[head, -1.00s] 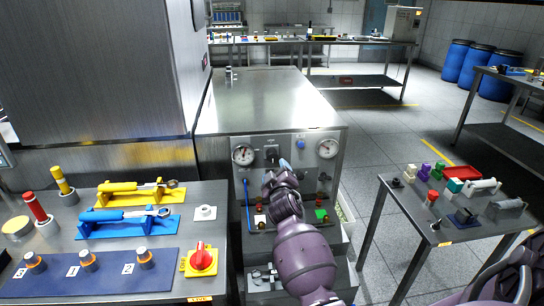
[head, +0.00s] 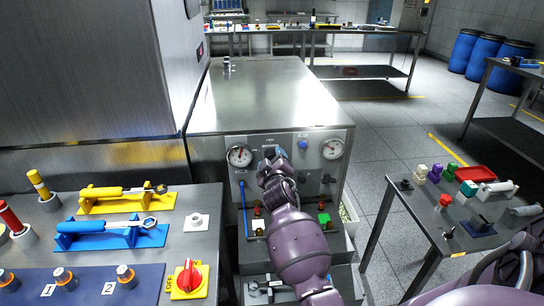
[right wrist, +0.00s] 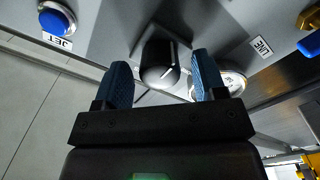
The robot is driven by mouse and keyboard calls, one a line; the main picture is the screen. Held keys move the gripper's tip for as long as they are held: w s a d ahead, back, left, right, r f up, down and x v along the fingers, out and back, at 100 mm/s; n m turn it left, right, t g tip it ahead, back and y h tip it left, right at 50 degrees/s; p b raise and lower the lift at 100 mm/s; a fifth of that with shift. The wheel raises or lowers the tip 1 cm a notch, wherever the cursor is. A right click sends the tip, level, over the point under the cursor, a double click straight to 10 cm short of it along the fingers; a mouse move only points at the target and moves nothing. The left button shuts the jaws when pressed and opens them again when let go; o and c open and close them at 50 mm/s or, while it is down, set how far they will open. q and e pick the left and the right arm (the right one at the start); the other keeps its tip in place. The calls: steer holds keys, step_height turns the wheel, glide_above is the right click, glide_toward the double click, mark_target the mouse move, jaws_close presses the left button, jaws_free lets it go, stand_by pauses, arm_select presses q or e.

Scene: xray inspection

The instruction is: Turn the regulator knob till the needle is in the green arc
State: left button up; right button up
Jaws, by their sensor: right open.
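The regulator knob (right wrist: 158,58) is black with a white pointer line, on the grey front panel (head: 317,172) of the steel cabinet. My right gripper (right wrist: 161,70) is open, with one blue fingertip on each side of the knob; I cannot tell whether they touch it. In the head view my right gripper (head: 270,158) hides the knob. A round white dial gauge (head: 239,156) is left of it, and a second gauge (head: 332,149) is at the panel's right. Needle readings and any green arc are too small to tell. My left gripper is not in view.
A blue button (head: 302,144) sits right of the knob. Below are a blue handle (head: 243,194) and a green block (head: 324,218). A table with a red switch (head: 188,277) stands left, and another table (head: 424,232) with small parts stands right.

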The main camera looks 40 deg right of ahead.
steer(key=shift+w+d, duration=0.15)
steer(key=shift+w, duration=0.1)
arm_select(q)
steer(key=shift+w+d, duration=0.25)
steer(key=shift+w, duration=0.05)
arm_select(e)
steer(key=c, duration=0.9)
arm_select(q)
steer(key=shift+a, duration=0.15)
